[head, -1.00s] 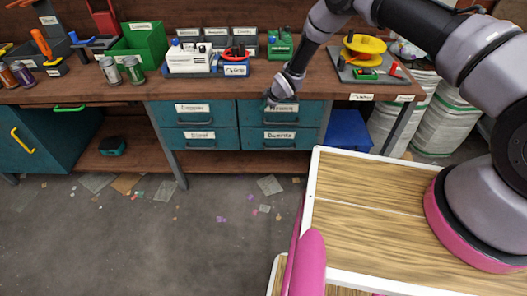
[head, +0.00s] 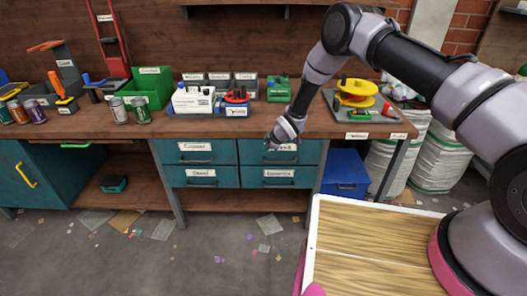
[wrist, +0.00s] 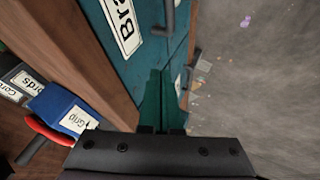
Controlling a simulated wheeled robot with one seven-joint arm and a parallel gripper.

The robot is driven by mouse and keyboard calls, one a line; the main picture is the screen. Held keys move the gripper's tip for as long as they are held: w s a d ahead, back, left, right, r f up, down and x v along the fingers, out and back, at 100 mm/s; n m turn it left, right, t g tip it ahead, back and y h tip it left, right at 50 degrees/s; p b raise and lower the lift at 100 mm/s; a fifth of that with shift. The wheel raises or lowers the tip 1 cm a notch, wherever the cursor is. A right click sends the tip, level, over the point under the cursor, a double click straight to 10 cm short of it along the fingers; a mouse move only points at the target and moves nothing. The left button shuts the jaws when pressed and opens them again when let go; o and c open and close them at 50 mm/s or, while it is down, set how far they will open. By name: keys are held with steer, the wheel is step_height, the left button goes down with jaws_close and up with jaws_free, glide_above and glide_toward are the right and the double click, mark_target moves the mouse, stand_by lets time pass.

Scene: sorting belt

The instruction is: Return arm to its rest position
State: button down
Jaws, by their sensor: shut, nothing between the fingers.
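My arm reaches from the right side of the head view, bent at a raised elbow. My gripper (head: 272,143) is at its end, in front of the upper right teal drawer and just below the bench's front edge. It hides part of that drawer's label. In the wrist view my gripper (wrist: 162,128) points along the drawer fronts. Its fingers are shut and hold nothing. A teal drawer (wrist: 150,52) with a white label and a dark handle is close beside it in that view.
The wooden workbench (head: 310,124) carries a green bin (head: 152,88), cans, a white device and a yellow spool (head: 357,91). A blue box (head: 345,172) and white sacks (head: 440,163) stand at the right. Open floor (head: 120,262) lies in front, with scattered scraps.

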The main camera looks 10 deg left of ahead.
steer(key=w+d+r+m+t+h, duration=0.1)
steer(key=d+r+m, duration=0.2)
steer(key=d+r, duration=0.65)
steer(key=w+d+r+m+h, duration=0.1)
steer(key=d+r+m, duration=0.3)
steer(key=r, duration=1.1)
steer(key=d+r+m+t+h, duration=0.1)
steer(key=d+r, duration=0.7)
steer(key=r, duration=0.4)
steer(key=s+d+r+m, duration=0.3)
steer(key=s+d+r, duration=0.1)
steer(key=d+r, duration=0.25)
steer(key=s+d+r+m, duration=0.3)
steer(key=s+d+r, duration=0.1)
steer(key=d+r, duration=0.25)
steer(key=s+d+r+m, duration=0.3)
steer(key=s, duration=0.5)
steer(key=s+d+r+m, duration=0.3)
steer(key=s+d, duration=0.1)
steer(key=s, duration=0.5)
steer(key=s+d+r+m, duration=0.3)
steer(key=s, duration=0.5)
steer(key=shift+s+d+m+t+h, duration=0.15)
steer(key=shift+d+m+t+h, duration=0.15)
steer(key=shift+d+h, duration=0.1)
